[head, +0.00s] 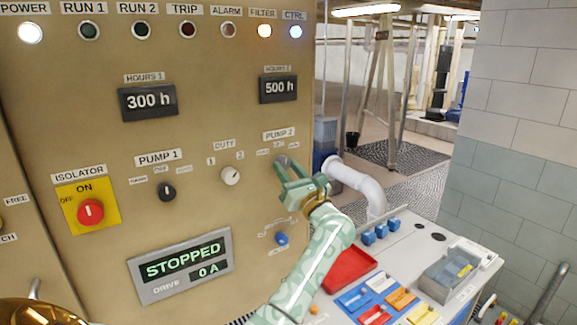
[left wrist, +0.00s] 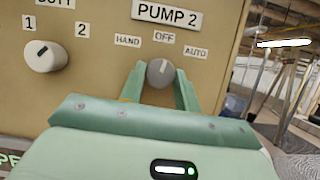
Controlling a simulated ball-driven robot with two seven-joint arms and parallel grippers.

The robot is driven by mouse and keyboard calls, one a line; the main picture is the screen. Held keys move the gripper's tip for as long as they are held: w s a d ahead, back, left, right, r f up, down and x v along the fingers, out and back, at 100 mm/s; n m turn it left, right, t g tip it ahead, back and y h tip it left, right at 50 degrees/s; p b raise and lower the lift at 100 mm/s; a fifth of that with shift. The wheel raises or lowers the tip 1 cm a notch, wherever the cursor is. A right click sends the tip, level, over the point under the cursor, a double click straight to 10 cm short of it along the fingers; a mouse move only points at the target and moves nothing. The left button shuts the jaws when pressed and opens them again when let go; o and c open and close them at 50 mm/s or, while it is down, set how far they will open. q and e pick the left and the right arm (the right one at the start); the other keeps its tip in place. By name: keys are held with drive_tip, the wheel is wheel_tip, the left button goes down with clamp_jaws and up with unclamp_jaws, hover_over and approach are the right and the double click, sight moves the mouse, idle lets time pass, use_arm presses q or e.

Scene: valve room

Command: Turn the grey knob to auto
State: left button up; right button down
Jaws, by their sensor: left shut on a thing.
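The grey knob (left wrist: 160,73) sits under the PUMP 2 label on the beige panel, with HAND to its left, OFF above and AUTO (left wrist: 195,51) to its right. Its pale pointer mark points up, towards OFF. My left gripper (left wrist: 160,85) has its green fingers on both sides of the knob and is shut on it. In the head view, the left gripper (head: 285,168) reaches the panel below PUMP 2 and hides most of the knob. My right gripper is in neither view.
The white DUTY knob (head: 230,176) and black PUMP 1 knob (head: 167,191) are left of the gripper. A blue knob (head: 281,239) is below it. The red isolator (head: 90,212) is far left. A red tray (head: 349,270) lies on the bench at lower right.

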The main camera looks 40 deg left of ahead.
use_arm(q)
drive_tip(key=m+t+p, duration=0.1)
drive_tip(key=m, duration=0.1)
drive_tip(key=m+t+h+p, duration=0.1)
drive_tip(key=m+p, duration=0.1)
drive_tip(key=m+t+p, duration=0.1)
drive_tip(key=m+p, duration=0.1)
drive_tip(key=m, duration=0.1)
drive_tip(key=shift+s+r+t+h, duration=0.2)
drive_tip(key=shift+r+t+h, duration=0.1)
drive_tip(key=shift+h, duration=0.1)
drive_tip(key=shift+a+f+m+t+h+p, duration=0.15)
drive_tip(key=shift+m+t+h+p, duration=0.3)
drive_tip(key=shift+m+p, duration=1)
drive_tip(key=o, duration=1)
drive_tip(key=shift+f, duration=0.1)
